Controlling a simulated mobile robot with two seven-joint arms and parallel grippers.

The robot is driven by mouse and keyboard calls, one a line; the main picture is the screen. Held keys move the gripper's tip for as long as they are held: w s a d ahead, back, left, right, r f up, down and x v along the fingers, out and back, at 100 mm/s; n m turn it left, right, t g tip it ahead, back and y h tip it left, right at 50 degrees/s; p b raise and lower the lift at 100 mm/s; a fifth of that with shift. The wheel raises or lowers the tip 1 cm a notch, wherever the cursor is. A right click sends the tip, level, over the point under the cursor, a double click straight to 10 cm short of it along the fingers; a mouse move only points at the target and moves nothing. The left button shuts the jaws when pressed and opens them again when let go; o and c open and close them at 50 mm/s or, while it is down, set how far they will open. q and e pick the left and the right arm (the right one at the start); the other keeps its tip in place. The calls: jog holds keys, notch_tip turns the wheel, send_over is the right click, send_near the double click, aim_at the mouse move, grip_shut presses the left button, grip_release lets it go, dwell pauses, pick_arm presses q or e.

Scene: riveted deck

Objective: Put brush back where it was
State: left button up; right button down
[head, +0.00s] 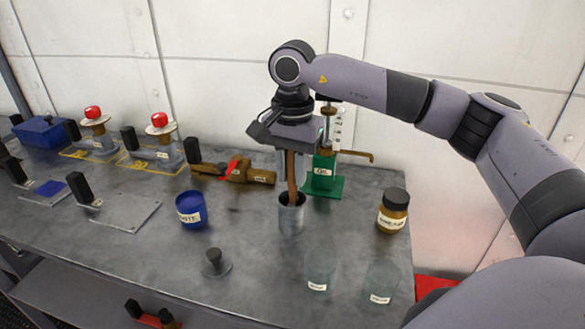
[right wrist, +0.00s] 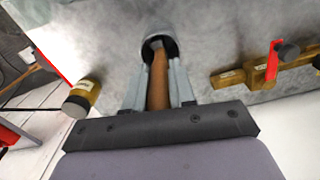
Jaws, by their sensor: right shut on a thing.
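The brush shows as a brown wooden handle (head: 291,176) standing nearly upright, its lower end inside a grey metal cup (head: 291,214) on the table. The brush's lower end is hidden in the cup. My right gripper (head: 291,155) is above the cup, pointing down, shut on the upper part of the handle. In the right wrist view the handle (right wrist: 158,80) runs between the two fingers (right wrist: 158,92) down into the dark mouth of the cup (right wrist: 158,44). My left gripper is not in view.
A green oil stand (head: 323,180) is close behind the cup. A brass valve with a red lever (head: 236,171) and a blue pot (head: 191,210) are left. A brown jar (head: 393,211) is right; two clear glasses (head: 320,272) (head: 381,283) stand in front. A grey knob (head: 213,262) is front left.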

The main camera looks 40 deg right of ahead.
jog(key=c, duration=0.9)
grip_release()
jog(key=shift+f, duration=0.1)
jog(key=shift+c, duration=0.2)
jog(key=shift+r, duration=0.35)
notch_tip(320, 180, up, 12)
jog(key=shift+f+p, duration=0.15)
jog(key=shift+p, duration=0.2)
jog(key=shift+f, duration=0.1)
